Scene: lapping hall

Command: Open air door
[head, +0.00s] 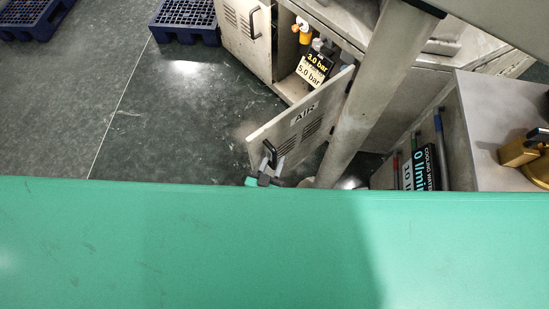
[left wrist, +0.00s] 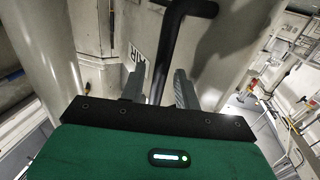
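The air door (head: 301,123), a beige panel with an AIR label and vent slots, stands swung open from its cabinet in the head view. Its black handle (head: 269,152) is near the door's free edge. My left gripper (head: 268,172) is at this handle. In the left wrist view the black handle (left wrist: 169,42) passes between the two grey fingers of my left gripper (left wrist: 159,85), with a gap showing on each side. My right gripper is in neither view.
A thick round post (head: 385,80) rises right of the door. A cooling water sign (head: 417,168) is farther right.

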